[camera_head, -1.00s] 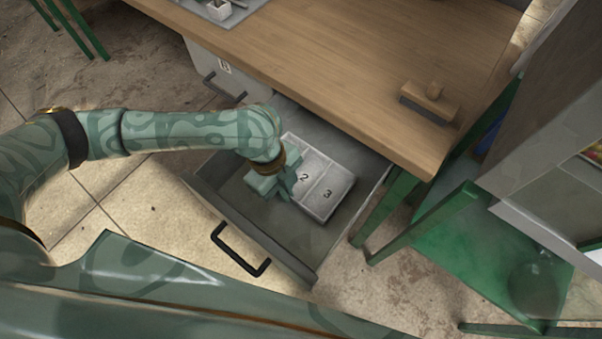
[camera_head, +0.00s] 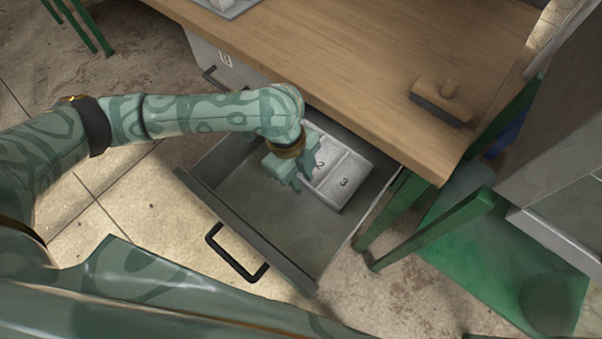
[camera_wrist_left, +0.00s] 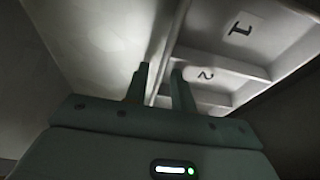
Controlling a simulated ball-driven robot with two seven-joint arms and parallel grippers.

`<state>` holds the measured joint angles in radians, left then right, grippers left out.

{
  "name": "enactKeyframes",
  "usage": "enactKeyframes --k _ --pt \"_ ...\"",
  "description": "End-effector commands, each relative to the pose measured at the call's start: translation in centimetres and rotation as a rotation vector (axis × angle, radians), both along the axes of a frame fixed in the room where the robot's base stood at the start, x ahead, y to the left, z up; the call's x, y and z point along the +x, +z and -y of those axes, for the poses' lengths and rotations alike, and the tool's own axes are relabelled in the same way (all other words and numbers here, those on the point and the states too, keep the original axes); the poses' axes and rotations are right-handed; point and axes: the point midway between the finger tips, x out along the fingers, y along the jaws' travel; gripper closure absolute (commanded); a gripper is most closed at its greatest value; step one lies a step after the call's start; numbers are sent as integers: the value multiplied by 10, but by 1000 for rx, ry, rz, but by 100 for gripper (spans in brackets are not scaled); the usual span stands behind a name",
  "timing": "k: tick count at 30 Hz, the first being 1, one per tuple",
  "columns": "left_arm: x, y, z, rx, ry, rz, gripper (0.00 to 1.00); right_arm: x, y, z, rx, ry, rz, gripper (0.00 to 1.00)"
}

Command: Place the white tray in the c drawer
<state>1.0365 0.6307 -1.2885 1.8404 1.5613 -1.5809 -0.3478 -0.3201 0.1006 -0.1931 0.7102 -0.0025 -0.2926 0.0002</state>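The white tray (camera_head: 349,194) lies in the open grey drawer (camera_head: 277,217), towards its back and right. Its compartments carry the numbers 2 and 3 in the head view, and 1 and 2 in the left wrist view. My left gripper (camera_head: 301,183) is down in the drawer at the tray's left edge. In the left wrist view its two fingers (camera_wrist_left: 160,75) stand apart, one on each side of the tray's wall (camera_wrist_left: 168,45). The open drawer's letter is not visible. My right gripper is out of view.
The wooden tabletop (camera_head: 330,60) overhangs the drawer's back. A wooden brush (camera_head: 441,100) lies on it. A closed drawer labelled B (camera_head: 225,60) is at the left. The open drawer's black handle (camera_head: 237,252) faces me. Green legs and a green shelf (camera_head: 500,255) stand to the right.

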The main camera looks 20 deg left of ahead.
Motion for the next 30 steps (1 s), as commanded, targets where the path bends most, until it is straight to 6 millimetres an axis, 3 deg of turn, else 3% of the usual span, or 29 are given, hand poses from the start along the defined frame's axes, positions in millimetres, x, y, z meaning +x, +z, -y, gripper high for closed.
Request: enactKeyframes --k 8,11,14,21,25,30 --pt "0 2 0 0 0 1 75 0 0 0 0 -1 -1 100" --pt "2 17 -3 1 1 7 75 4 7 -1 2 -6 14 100" --pt "4 40 -8 1 1 10 75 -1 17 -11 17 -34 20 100" --pt "9 95 -22 1 1 9 75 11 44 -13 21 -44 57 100" --pt "10 112 -27 0 2 5 75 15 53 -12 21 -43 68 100" --pt "11 120 -30 -1 1 0 75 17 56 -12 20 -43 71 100"
